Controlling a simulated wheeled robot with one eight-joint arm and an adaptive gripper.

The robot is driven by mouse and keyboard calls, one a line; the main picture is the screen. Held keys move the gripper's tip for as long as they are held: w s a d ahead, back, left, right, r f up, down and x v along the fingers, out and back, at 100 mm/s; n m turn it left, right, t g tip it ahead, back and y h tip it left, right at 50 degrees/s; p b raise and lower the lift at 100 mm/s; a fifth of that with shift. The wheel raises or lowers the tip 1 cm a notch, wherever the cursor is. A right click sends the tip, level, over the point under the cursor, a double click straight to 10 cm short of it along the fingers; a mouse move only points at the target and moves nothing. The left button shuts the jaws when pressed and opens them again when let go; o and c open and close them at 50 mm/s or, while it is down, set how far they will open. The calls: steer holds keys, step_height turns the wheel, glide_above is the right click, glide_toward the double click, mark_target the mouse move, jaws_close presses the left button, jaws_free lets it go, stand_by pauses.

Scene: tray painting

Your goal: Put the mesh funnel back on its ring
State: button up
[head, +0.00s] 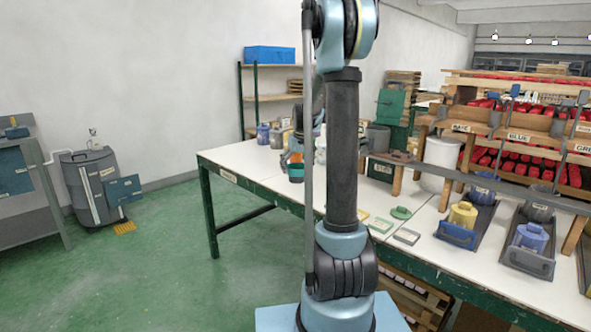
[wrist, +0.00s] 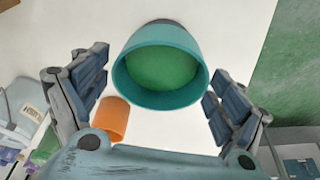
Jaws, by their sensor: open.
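My gripper (wrist: 157,82) is open, with its two blue-padded fingers spread wide. A teal round vessel (wrist: 170,100) with a green inside shows between the fingers in the wrist view; clear gaps separate it from both pads. An orange cup-like piece (wrist: 112,120) lies beside the left finger. In the head view, my gripper (head: 291,158) is low over the far left part of the white table, partly behind my arm, and a small teal-and-orange object (head: 296,172) shows just under it. I cannot make out which piece is the mesh funnel, or where its ring is.
The white table (head: 235,160) has a free left end. Blue and grey pots (head: 263,134) stand at its back edge. A white bucket (head: 440,160) and a wooden rack (head: 500,120) of red items stand right. Lidded yellow (head: 463,214) and blue (head: 532,238) pots stand in front.

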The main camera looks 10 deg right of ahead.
steer(key=shift+r, duration=0.15)
steer(key=a+v, duration=0.1)
steer(key=v, duration=1.1)
steer(key=s+f+m, duration=0.1)
steer(key=s+f, duration=0.1)
steer(key=s, duration=0.9)
steer(key=s+f, duration=0.2)
steer(key=s, duration=0.8)
steer(key=s+f, duration=0.7)
steer(key=s, duration=0.3)
steer(key=s+f+m, duration=0.1)
steer(key=s+f, duration=0.6)
steer(key=s, duration=0.3)
steer(key=shift+f+m+g+h, duration=0.2)
steer(key=shift+m+g+h, duration=0.1)
steer(key=shift+g, duration=0.1)
